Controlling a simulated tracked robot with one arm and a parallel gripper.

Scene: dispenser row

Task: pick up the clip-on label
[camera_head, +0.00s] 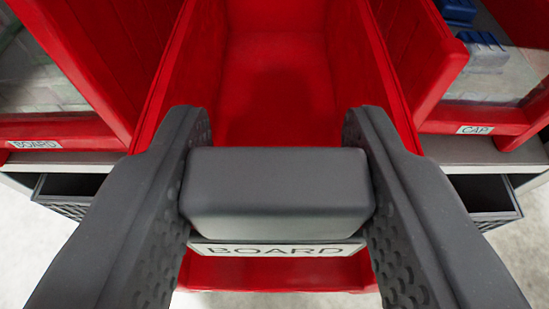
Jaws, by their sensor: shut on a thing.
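The clip-on label (279,193) is a dark grey block with a pale plate below it that reads "BOARD". It is in the lower middle of the head camera view. My gripper (277,185) is shut on it, with one dark textured finger against each side. The label is in front of a red bin (277,95), whose inside looks empty in the part I see. The label hides part of the bin's front. I cannot tell whether the label touches the bin.
On the left a red bin front carries a "BOARD" tag (35,144). On the right another carries a "CAP" tag (475,129), with blue parts (482,50) behind a clear pane. Open dark drawers (490,200) stick out below on both sides. Pale floor shows in front.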

